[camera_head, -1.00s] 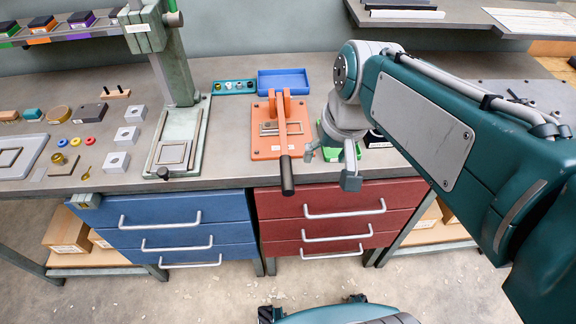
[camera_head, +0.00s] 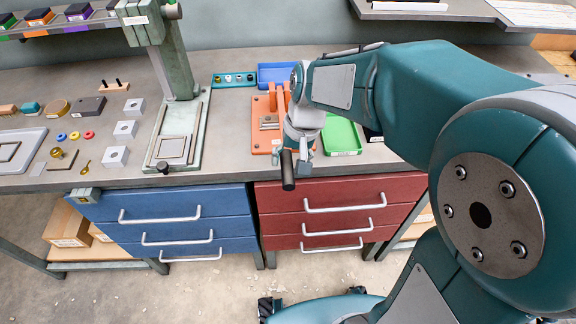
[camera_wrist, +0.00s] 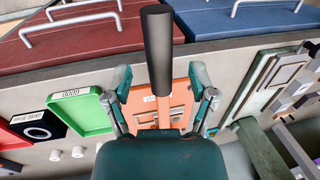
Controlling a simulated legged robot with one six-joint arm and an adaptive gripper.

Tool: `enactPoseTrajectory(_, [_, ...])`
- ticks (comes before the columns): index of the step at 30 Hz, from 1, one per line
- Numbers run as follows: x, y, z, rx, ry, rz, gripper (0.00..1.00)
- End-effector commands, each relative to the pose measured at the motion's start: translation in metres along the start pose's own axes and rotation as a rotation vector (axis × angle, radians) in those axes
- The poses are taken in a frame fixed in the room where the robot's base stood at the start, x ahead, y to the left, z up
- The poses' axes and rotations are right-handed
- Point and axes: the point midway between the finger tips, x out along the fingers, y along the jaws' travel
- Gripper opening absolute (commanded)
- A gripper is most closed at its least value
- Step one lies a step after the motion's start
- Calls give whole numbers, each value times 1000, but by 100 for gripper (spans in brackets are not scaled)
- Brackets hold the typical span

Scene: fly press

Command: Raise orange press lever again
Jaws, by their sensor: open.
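The orange press (camera_head: 262,136) stands on the bench above the red drawers. Its lever is down, and the black handle grip (camera_head: 288,170) sticks out past the bench's front edge. In the wrist view the black grip (camera_wrist: 157,48) and the orange lever run between the two fingers, with the orange base plate (camera_wrist: 180,97) behind. My gripper (camera_wrist: 160,80) is open, one finger on each side of the lever, with gaps visible. In the head view my gripper (camera_head: 296,158) is over the press, and my wrist hides part of the lever and base.
A green tray (camera_head: 342,136) stands right of the press and a blue tray (camera_head: 280,74) behind it. A grey-green fly press (camera_head: 180,135) with a tall column stands to the left. Blue drawers (camera_head: 165,215) and red drawers (camera_head: 335,205) are below the bench edge.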

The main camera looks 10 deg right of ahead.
Motion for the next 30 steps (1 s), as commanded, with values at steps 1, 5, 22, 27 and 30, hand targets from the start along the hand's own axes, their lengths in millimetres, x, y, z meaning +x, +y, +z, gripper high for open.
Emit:
enactPoseTrajectory(1, [9, 0, 0, -1, -3, 1, 73])
enactPoseTrajectory(5, [23, 0, 0, -1, -2, 1, 73])
enactPoseTrajectory(22, [29, 0, 0, -1, 1, 0, 0])
enactPoseTrajectory(27, [29, 0, 0, -1, 0, 0, 0])
enactPoseTrajectory(30, [28, -4, 0, 1, -7, -1, 0])
